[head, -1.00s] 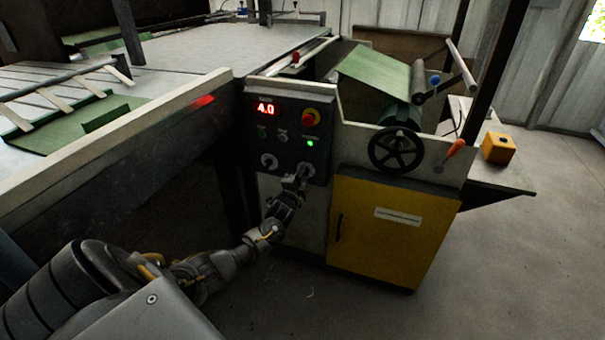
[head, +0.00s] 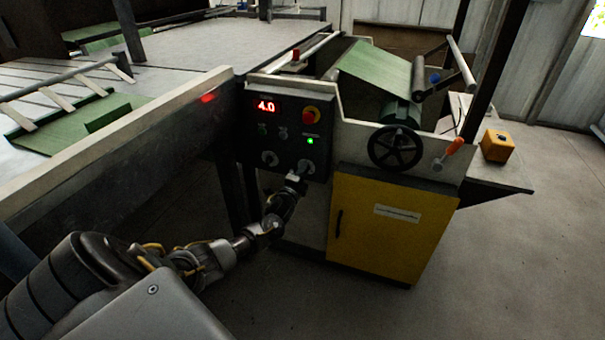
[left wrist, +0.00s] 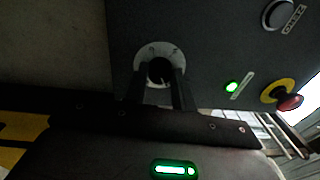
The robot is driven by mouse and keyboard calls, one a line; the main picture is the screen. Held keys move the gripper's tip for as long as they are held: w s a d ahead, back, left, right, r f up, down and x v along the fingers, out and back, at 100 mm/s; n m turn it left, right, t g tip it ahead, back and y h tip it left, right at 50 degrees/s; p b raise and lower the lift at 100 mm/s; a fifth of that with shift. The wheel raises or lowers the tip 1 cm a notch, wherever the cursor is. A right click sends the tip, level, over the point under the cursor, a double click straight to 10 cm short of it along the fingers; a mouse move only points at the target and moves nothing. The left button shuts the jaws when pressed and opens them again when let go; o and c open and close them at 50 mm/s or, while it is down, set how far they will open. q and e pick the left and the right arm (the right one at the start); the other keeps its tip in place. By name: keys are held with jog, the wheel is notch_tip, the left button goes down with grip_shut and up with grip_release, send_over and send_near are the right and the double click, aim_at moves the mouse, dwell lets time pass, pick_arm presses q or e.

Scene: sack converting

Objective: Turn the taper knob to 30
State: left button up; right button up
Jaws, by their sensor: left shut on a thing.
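My left gripper (head: 301,175) is at the right knob (head: 306,167), below the green light. In the left wrist view the round black knob (left wrist: 160,70) sits on a pale dial ring (left wrist: 144,60) between the two fingers of my left gripper (left wrist: 160,77), which is shut on it. The red display (head: 266,107) reads 4.0. My right gripper is out of view.
A red and yellow stop button (head: 311,115) and a lit green lamp (head: 310,141) sit above the right knob. A black handwheel (head: 395,147) and a yellow cabinet door (head: 375,228) are to the right. The long table's edge (head: 120,138) lies left.

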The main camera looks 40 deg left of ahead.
pick_arm(q)
jog(key=o, duration=1)
jog(key=p+v, duration=0.2)
jog(key=v, duration=0.8)
jog(key=shift+s, duration=0.35)
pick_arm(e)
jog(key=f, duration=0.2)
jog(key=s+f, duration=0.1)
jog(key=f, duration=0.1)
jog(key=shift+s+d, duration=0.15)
pick_arm(q)
jog(key=shift+d, duration=0.1)
